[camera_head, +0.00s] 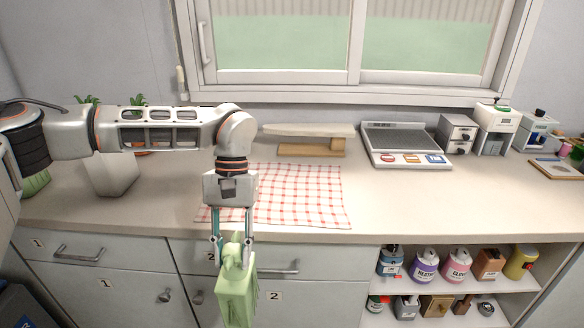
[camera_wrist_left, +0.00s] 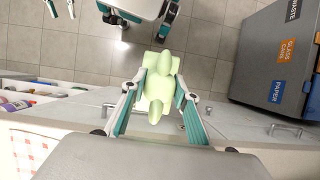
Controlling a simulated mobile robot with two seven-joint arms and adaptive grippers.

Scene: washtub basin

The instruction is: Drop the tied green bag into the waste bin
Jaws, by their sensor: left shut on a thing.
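The tied green bag (camera_head: 237,292) hangs from my left gripper (camera_head: 233,240), in front of the counter's drawer fronts. The left gripper is shut on the bag's knotted top. In the left wrist view the pale green bag (camera_wrist_left: 157,88) sits between the teal fingers, above the tiled floor. The waste bin (camera_wrist_left: 262,55) is a dark grey sorting unit at the upper right of that view, labelled waste, glass cans and paper. Its corner (camera_head: 18,308) shows at the lower left in the head view. My right gripper (camera_wrist_left: 61,9) shows at the top left of the wrist view, fingers apart and empty.
Open shelves (camera_head: 450,290) with several bottles are at the right. Drawer handles (camera_head: 270,268) stick out near the bag. Floor (camera_wrist_left: 90,45) is free before the bin.

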